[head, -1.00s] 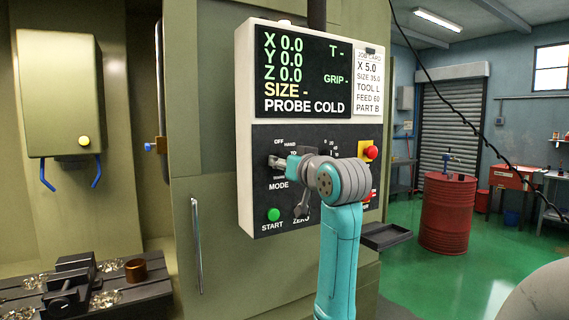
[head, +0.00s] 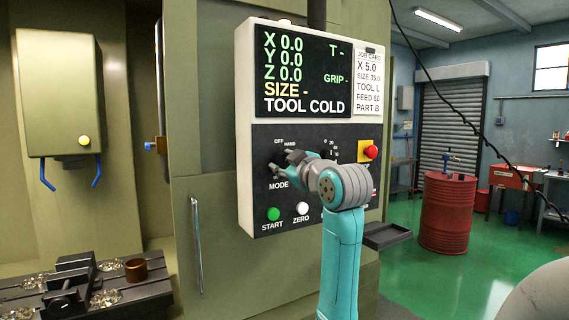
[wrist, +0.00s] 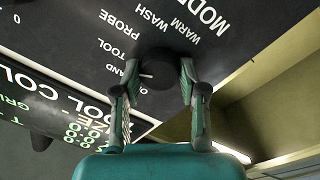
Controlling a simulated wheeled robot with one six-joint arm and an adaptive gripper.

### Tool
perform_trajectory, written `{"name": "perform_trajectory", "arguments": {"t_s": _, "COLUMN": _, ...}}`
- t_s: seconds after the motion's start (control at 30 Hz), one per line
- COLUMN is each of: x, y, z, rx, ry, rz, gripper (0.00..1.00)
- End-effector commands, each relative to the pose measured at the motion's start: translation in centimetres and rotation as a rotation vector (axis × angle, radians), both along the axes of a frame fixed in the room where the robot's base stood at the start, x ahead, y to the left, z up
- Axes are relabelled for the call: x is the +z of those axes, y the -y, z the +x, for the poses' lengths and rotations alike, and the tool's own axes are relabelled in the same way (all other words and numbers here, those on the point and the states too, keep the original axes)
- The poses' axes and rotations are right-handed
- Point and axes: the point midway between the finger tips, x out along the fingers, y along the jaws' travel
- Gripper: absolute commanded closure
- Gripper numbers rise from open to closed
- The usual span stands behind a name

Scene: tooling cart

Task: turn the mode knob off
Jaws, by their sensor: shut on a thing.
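The mode knob (head: 279,158) is a dark round knob on the black control panel, above the MODE label. In the wrist view the knob (wrist: 157,70) sits between the two fingers, with HAND, TOOL, PROBE, WARM and WASH lettered around it; the OFF label is mostly hidden by a finger there. My gripper (head: 283,163) is shut on the knob, a finger on each side. The display (head: 302,70) reads TOOL COLD.
The green START button (head: 273,214) and white ZERO button (head: 302,208) are below the knob. A red button (head: 371,152) on yellow is to the right. My arm hides part of the panel's middle. A small dark tray (head: 387,236) juts out at lower right.

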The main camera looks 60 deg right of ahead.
Motion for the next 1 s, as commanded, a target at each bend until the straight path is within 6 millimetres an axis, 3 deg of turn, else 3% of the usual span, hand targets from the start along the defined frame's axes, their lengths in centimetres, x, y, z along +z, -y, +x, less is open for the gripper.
{"name": "perform_trajectory", "arguments": {"t_s": 1.0, "x": -0.15, "y": 0.08, "z": -0.04, "rx": 0.002, "ry": -0.485, "rz": -0.789, "gripper": 0.93}}
